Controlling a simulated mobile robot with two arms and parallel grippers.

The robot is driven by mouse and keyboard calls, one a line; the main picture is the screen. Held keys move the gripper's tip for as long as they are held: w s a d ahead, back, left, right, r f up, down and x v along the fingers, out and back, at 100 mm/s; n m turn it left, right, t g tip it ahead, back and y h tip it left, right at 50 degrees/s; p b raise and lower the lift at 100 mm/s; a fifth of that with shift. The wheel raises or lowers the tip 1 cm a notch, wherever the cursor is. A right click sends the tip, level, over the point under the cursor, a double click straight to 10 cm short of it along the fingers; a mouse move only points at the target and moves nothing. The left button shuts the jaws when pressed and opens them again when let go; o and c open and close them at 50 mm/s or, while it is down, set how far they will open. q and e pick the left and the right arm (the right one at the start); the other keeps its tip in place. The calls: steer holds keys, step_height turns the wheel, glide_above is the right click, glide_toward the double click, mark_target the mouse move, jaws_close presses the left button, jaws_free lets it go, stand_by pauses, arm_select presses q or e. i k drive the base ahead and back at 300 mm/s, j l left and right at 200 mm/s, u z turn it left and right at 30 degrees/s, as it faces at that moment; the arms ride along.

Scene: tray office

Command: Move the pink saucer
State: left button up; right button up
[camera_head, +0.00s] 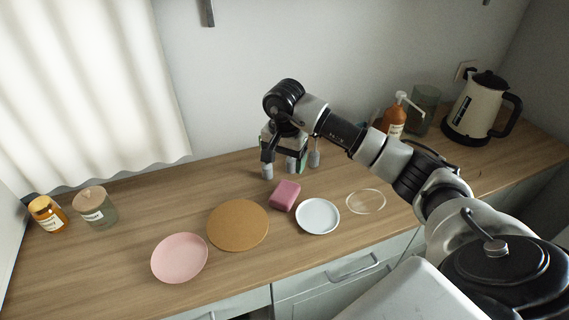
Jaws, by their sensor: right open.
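The pink saucer (179,258) lies flat on the wooden counter near its front edge, left of centre. It is empty and nothing covers it. My right gripper (290,166) is over the back of the counter, behind a pink block, with its fingers pointing down. It is open and well apart from the saucer, up and to the right of it. Part of a dark green object shows behind the fingers, mostly hidden. My left gripper is not in view.
A round brown mat (238,225) is just right of the saucer. The pink block (285,195), a white saucer (318,216) and a clear disc (366,202) follow rightward. Jars (95,207) stand left; a bottle (394,121) and kettle (478,108) stand back right. Counter left of the saucer is clear.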

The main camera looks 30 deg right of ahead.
mark_target(179, 257)
steer(key=k+l+u, duration=0.15)
steer(key=l+u, duration=0.2)
steer(key=k+l+u, duration=0.15)
steer(key=u, duration=0.2)
steer(key=l, duration=0.1)
